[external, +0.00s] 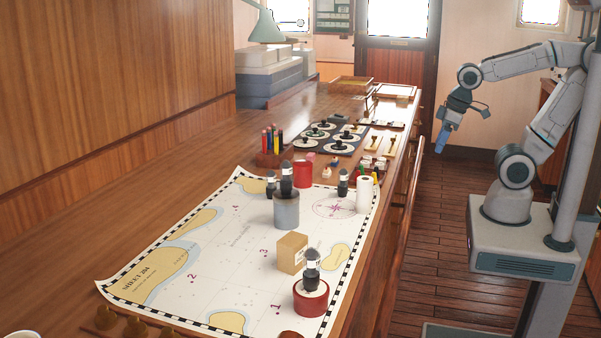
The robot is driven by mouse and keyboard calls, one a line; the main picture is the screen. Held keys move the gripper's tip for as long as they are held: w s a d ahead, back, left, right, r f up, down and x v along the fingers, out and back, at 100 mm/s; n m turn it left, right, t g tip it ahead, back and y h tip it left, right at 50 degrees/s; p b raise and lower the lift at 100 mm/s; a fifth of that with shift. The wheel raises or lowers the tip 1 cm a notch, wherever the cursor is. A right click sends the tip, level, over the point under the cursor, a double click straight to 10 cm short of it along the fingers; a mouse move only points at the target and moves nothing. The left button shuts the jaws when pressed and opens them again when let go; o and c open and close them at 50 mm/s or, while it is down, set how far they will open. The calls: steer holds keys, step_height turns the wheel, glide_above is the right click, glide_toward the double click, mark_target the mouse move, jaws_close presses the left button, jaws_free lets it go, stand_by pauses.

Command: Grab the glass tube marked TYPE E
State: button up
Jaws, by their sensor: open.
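Several dark tube-like pieces with pale bands stand around the chart, and their markings are too small to read, so I cannot tell which is TYPE E. One tube (311,269) stands on a red round block at the near right. Another tube (286,177) stands on a grey cylinder (287,212). My gripper (441,145) is open and empty, pointing down to the right of the counter, well away from the tubes.
Behind are a pen holder (271,156) and a dark tray of round pieces (333,139). The floor (450,230) beside the counter is clear.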

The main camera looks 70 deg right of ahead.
steer(key=w+a+r, duration=0.2)
steer(key=w+r, duration=0.1)
steer(key=w, duration=0.8)
steer(key=n+t+y, duration=0.1)
steer(key=n+t, duration=0.1)
glide_above(267, 194)
steer(key=s+d, duration=0.2)
steer(key=s, duration=0.2)
steer(key=f, duration=1.3)
steer(key=shift+w+a+p, duration=0.2)
steer(key=shift+p, duration=0.15)
steer(key=shift+p+x, duration=1.15)
steer(key=shift+x, duration=1.55)
steer(key=shift+w+d+r, duration=0.1)
steer(key=shift+w+d, duration=0.05)
steer(key=c, duration=1)
